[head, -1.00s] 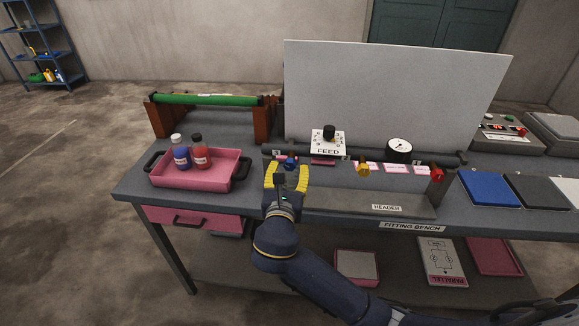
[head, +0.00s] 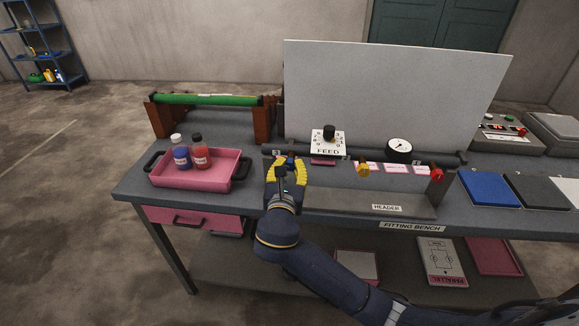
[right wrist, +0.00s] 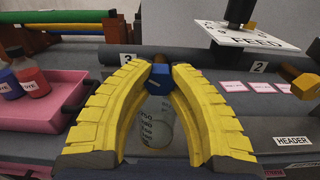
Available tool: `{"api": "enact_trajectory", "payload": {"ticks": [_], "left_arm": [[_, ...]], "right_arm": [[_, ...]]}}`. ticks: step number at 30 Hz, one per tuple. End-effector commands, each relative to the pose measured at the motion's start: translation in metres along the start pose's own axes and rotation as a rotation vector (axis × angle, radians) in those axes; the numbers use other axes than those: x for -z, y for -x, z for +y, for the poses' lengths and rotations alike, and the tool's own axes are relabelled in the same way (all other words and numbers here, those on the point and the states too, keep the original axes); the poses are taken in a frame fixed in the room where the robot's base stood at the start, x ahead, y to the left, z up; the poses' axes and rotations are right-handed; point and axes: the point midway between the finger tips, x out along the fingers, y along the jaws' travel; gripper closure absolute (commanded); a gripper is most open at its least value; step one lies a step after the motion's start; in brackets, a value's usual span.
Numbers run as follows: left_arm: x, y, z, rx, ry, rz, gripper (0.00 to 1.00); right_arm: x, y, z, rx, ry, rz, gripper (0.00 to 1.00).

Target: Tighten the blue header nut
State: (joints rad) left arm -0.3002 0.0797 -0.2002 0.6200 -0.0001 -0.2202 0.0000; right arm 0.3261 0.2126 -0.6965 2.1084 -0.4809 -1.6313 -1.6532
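The blue header nut (right wrist: 158,77) sits on the dark header pipe, near the label 3. It also shows in the head view (head: 290,162), partly covered by my gripper. My right gripper (right wrist: 159,72) has yellow ridged fingers that arch in from both sides. Their tips are closed on the nut, one on each side. In the head view the right gripper (head: 288,166) is at the left end of the header (head: 355,203). My left gripper is not in view.
A yellow nut (head: 363,169) and a red nut (head: 436,174) sit farther right on the header. A pink tray (head: 222,172) with two bottles stands left of my gripper. The FEED knob (head: 329,132) and a gauge (head: 399,147) are behind. A clear marked beaker (right wrist: 157,125) shows between my fingers.

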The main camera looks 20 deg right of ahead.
Motion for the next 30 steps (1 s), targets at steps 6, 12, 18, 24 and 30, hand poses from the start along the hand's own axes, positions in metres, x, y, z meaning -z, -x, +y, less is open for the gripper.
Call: {"api": "enact_trajectory", "payload": {"ticks": [6,12,18,24,30], "left_arm": [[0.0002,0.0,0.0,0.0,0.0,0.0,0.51],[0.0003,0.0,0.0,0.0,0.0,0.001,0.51],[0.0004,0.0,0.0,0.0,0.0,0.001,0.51],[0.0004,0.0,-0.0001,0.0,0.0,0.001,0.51],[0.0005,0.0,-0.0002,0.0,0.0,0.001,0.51]], "right_arm": [[-0.0001,0.0001,0.0,0.0,0.0,0.0,1.0],[-0.0001,0.0002,0.0002,0.0,-0.013,0.0,1.0],[0.0003,0.0005,-0.0001,0.001,-0.092,0.001,1.0],[0.0007,0.0009,0.0001,0.001,-0.252,0.003,1.0],[0.0003,0.0007,-0.0002,0.003,-0.442,0.002,1.0]]}}
